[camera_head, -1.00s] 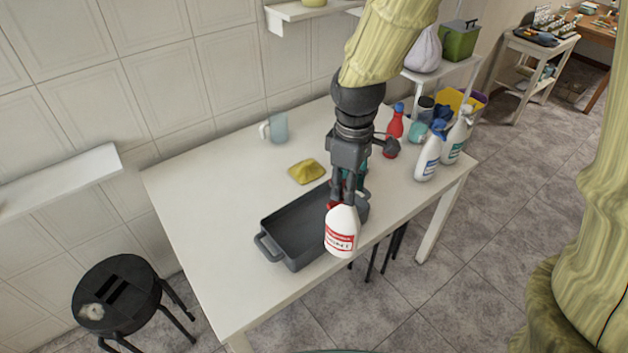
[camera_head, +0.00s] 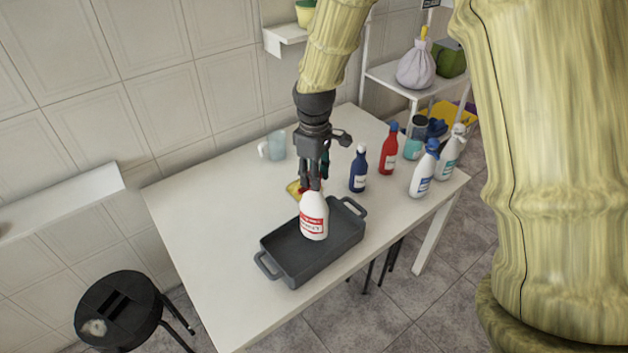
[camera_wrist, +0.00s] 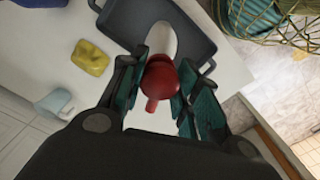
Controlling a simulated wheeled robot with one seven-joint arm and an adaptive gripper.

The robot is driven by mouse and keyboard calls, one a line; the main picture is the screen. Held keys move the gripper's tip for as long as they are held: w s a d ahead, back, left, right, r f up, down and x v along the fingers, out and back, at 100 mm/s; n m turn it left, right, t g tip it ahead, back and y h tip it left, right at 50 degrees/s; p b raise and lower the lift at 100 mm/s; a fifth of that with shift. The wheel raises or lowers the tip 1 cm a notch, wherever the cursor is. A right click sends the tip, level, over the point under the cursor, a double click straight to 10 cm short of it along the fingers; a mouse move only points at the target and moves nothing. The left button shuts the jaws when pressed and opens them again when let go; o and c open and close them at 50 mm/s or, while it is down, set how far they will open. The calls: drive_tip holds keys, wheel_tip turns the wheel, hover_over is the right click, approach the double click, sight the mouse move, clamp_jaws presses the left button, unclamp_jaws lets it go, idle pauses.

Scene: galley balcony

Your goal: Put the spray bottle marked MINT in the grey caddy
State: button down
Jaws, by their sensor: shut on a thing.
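A white spray bottle (camera_head: 314,217) with a red label and a red top hangs upright from my gripper (camera_head: 311,185). The fingers are shut on its red spray head (camera_wrist: 163,85), as the wrist view shows. The label's words are too small to read for sure. The bottle overlaps the grey caddy (camera_head: 335,263) in the head view and seems to be above its inside. I cannot tell its height over the floor of the caddy. The caddy also shows in the wrist view (camera_wrist: 124,18) and looks otherwise empty.
A yellow sponge (camera_head: 293,187) and a clear mug (camera_head: 276,146) are behind the caddy. A blue bottle (camera_head: 358,170), a red bottle (camera_head: 389,150) and two white spray bottles (camera_head: 423,172) stand to the right. The left of the white table (camera_head: 205,225) is clear.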

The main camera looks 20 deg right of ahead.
drive_tip(key=shift+w+f+p, duration=0.15)
drive_tip(key=shift+f+p, duration=0.75)
drive_tip(key=shift+f, duration=0.8)
drive_tip(key=c, duration=1)
unclamp_jaws()
drive_tip(key=shift+f, duration=0.15)
drive_tip(key=shift+c, duration=0.2)
drive_tip(key=shift+r+b, duration=2)
drive_tip(key=shift+r, duration=4.15)
